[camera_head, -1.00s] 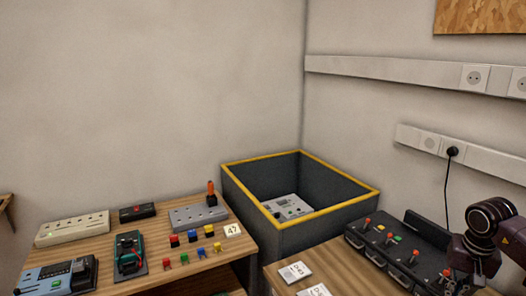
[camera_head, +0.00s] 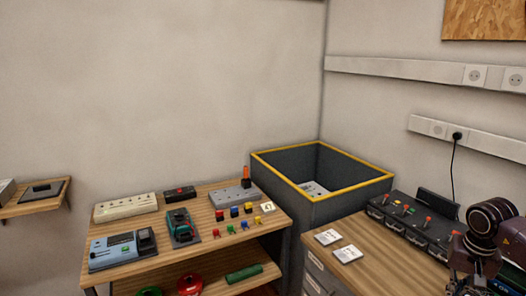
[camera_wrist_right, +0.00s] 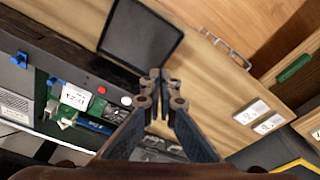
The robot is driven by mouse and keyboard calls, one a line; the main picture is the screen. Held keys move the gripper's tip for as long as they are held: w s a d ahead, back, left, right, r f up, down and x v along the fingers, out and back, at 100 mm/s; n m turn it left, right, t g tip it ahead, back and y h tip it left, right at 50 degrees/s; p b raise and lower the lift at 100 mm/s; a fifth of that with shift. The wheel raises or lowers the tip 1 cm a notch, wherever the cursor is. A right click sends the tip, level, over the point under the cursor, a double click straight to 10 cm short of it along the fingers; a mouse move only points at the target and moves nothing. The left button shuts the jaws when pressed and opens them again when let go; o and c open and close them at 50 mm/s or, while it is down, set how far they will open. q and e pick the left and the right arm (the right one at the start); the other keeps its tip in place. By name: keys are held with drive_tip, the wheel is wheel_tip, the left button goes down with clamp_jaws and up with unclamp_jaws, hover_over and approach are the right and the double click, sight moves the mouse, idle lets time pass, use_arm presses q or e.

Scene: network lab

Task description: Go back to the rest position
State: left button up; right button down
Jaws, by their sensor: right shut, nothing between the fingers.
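My right arm (camera_head: 490,225) shows at the right edge of the head view, over the right end of the wooden bench. In the right wrist view my right gripper (camera_wrist_right: 162,76) is shut with nothing between its fingertips. Its tips are in front of the wooden bench top (camera_wrist_right: 192,62), close to a black flat panel (camera_wrist_right: 140,32). I cannot tell how far above the surface they are. My left gripper is in neither view.
A dark bin (camera_head: 345,207) with a yellow rim stands in the corner. The left wooden table (camera_head: 150,218) holds several devices and coloured plugs. A black switch unit (camera_head: 412,222) is on the right bench. An open device (camera_wrist_right: 75,100) is beside the gripper.

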drive_tip(key=w+a+f+m+t+y, duration=0.25)
drive_tip(key=a+f+m+y, duration=0.45)
drive_tip(key=a, duration=0.6)
drive_tip(key=w+a+f+m+t+y, duration=0.1)
drive_tip(key=w+a+f+m+y, duration=0.25)
drive_tip(key=a+f+m, duration=0.75)
drive_tip(key=a+f+m+t, duration=0.3)
drive_tip(key=f+m+t, duration=0.2)
drive_tip(key=m, duration=0.6)
drive_tip(key=s+d+f+m+g+h, duration=0.1)
drive_tip(key=s+d+f+m+h, duration=0.25)
drive_tip(key=s+f+m, duration=0.75)
drive_tip(key=s+d+f+m+h, duration=0.35)
drive_tip(key=s+f+m, duration=0.55)
drive_tip(key=f, duration=0.4)
drive_tip(key=s+a+f+m+g, duration=0.1)
drive_tip(key=s+f+m, duration=0.3)
drive_tip(key=s, duration=0.7)
drive_tip(key=s+a+f+m+g+h, duration=0.1)
drive_tip(key=s+f+m+g, duration=0.2)
drive_tip(key=s, duration=0.8)
drive_tip(key=s+a+f+m+g+h, duration=0.1)
drive_tip(key=s+a+f+m+g, duration=0.1)
drive_tip(key=s+f+m+g, duration=0.2)
drive_tip(key=s+m, duration=0.3)
drive_tip(key=s, duration=0.4)
drive_tip(key=shift+s+f, duration=0.25)
drive_tip(key=shift+f, duration=0.1)
